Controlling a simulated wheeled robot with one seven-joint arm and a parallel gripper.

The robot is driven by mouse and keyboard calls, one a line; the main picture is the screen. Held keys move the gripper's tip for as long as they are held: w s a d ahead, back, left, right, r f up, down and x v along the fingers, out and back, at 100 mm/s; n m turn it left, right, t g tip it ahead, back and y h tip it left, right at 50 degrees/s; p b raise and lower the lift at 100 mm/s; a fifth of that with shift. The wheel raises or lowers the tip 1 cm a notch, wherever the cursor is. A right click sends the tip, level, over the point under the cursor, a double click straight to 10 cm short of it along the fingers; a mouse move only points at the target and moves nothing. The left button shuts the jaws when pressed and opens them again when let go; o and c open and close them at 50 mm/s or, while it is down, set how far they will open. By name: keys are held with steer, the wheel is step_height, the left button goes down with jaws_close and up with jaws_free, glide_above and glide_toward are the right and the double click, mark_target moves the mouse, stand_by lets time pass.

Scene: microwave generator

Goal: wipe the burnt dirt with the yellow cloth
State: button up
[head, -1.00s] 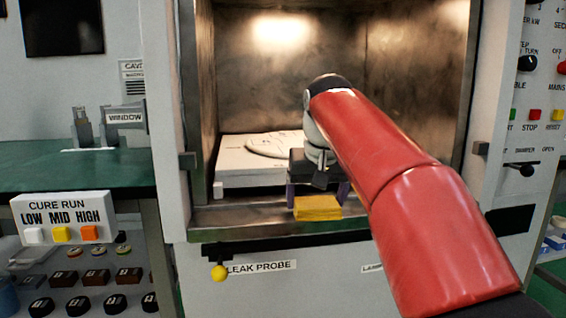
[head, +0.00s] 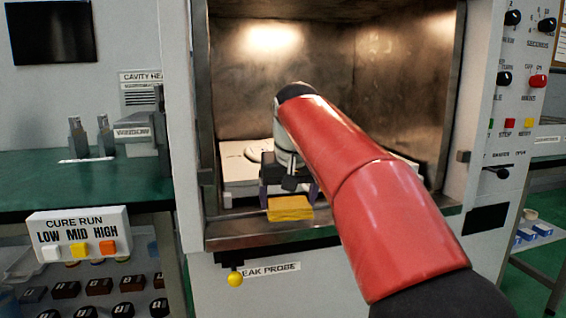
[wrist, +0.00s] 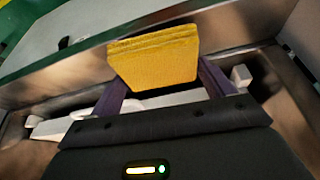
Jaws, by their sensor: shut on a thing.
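The yellow cloth (head: 290,208) is a folded, thick pad held at the front sill of the open microwave cavity (head: 300,110). My gripper (head: 290,195) is shut on it, with its purple fingers on either side of the cloth. The cloth also shows in the wrist view (wrist: 154,55), between the two fingers (wrist: 160,88). I cannot tell whether the cloth touches the sill. Brownish dark staining (head: 395,85) shows on the cavity's walls; I cannot make out one distinct burnt patch. My red arm hides part of the cavity floor and right side.
A white plate with a round turntable (head: 240,172) lies on the cavity floor behind my gripper. Metal cavity walls and a front sill (head: 240,236) bound the space. A yellow-knobbed leak probe (head: 235,279) sticks out below. A green bench (head: 100,185) stands at left.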

steer(key=shift+r+p, duration=2.55)
steer(key=shift+r, duration=0.2)
